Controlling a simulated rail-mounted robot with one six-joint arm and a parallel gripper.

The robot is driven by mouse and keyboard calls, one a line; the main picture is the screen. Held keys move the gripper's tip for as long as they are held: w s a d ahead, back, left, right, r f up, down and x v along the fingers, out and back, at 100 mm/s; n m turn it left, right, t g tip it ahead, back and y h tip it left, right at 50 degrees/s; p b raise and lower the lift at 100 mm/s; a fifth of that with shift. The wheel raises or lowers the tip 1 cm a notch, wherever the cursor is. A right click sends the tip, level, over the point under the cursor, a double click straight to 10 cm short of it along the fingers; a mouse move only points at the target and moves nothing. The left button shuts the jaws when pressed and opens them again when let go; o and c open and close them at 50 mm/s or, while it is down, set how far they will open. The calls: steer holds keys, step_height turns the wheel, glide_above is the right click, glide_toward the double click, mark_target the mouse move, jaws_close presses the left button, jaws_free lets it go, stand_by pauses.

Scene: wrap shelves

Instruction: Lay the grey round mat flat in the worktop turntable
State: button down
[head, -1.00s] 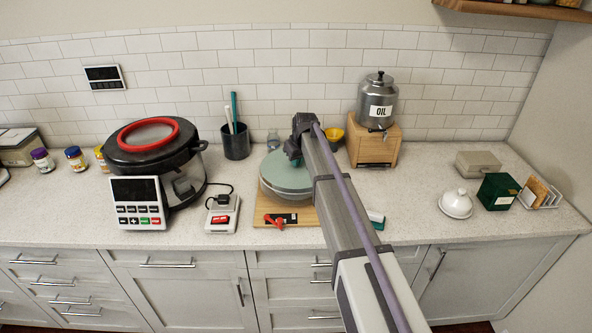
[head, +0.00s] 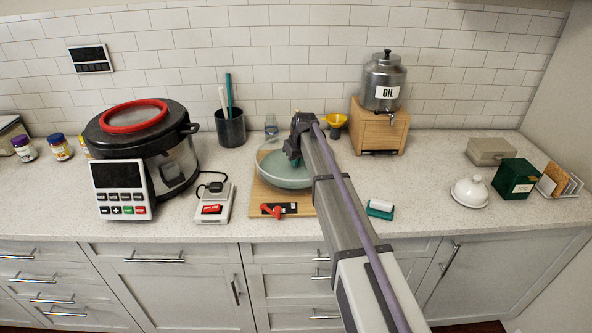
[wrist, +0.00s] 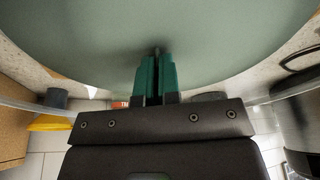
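The grey-green round mat (head: 287,180) is at the turntable on the wooden board, in the middle of the worktop. It fills the top of the wrist view (wrist: 85,45). A pale, see-through rim of the turntable (head: 264,152) shows around the mat's far left side; a clear curved edge also shows in the wrist view (wrist: 38,107). My gripper (head: 295,158) is over the mat, and its green fingers (wrist: 157,75) are close together on the mat. The arm hides part of the mat's right side. I cannot tell whether the mat lies fully flat.
A wooden board (head: 310,206) with a red lever (head: 272,210) lies under the turntable. A black cooker (head: 145,143) and a switch box (head: 213,203) stand left. A utensil cup (head: 230,128), yellow funnel (head: 335,124) and oil dispenser (head: 383,82) stand behind.

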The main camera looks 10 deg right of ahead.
steer(key=shift+f+p, duration=0.15)
steer(key=shift+p, duration=0.15)
steer(key=shift+f, duration=0.25)
steer(key=c, duration=1.3)
jaws_free()
steer(key=shift+c, duration=0.2)
steer(key=p+v, duration=1.1)
steer(key=v, duration=0.1)
steer(key=shift+r+p, duration=0.3)
steer(key=s+f+m+g+b, duration=0.1)
steer(key=s+f+m+b, duration=0.1)
steer(key=s, duration=1.6)
steer(key=s+a+f+m+g+h+b, duration=0.1)
steer(key=s+f+m+g, duration=0.1)
steer(key=s, duration=1.7)
steer(key=shift+s+f+b, duration=0.25)
steer(key=shift+b, duration=0.1)
